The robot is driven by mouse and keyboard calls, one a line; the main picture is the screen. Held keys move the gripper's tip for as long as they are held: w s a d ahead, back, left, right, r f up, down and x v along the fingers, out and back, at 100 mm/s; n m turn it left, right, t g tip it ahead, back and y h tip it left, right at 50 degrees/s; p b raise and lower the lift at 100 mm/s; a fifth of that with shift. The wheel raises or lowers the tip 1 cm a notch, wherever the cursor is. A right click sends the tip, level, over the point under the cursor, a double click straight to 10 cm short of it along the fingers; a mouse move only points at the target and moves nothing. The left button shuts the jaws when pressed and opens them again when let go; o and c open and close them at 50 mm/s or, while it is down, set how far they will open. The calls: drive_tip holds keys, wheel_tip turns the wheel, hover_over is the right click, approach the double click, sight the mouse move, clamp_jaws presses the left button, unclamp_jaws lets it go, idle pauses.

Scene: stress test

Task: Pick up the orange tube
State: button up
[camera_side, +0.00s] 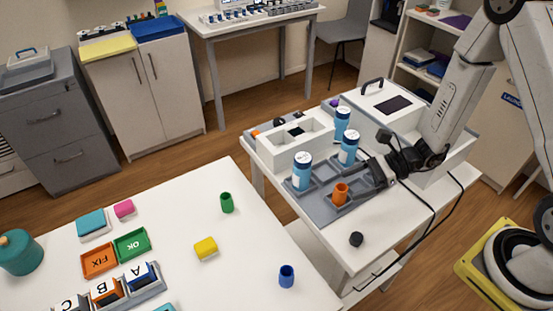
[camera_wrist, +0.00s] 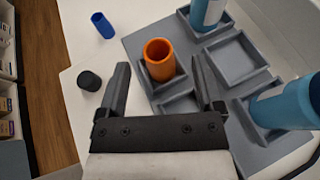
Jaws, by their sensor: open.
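The orange tube (camera_side: 340,194) stands upright in a front compartment of the grey tray (camera_side: 325,209). It also shows in the wrist view (camera_wrist: 159,60), where its open top faces the camera. My gripper (camera_side: 364,168) is just behind and to the right of the tube in the side view. In the wrist view my gripper (camera_wrist: 162,84) is open, with its two black fingers apart.
Blue bottles (camera_side: 302,171) stand in other tray compartments, one (camera_wrist: 285,105) close right of my gripper. A black cap (camera_wrist: 89,80) and a blue tube (camera_wrist: 102,25) lie left of the tray in the wrist view. A white box (camera_side: 293,141) is behind the tray.

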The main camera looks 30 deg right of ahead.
sight(336, 191)
drive_tip(key=shift+w+a+f, duration=0.1)
drive_tip(key=shift+a+f, duration=0.05)
drive_tip(key=shift+a, duration=0.15)
drive_tip(key=shift+x, duration=2.5)
clamp_jaws()
wheel_tip(336, 191, up, 10)
idle(0.4)
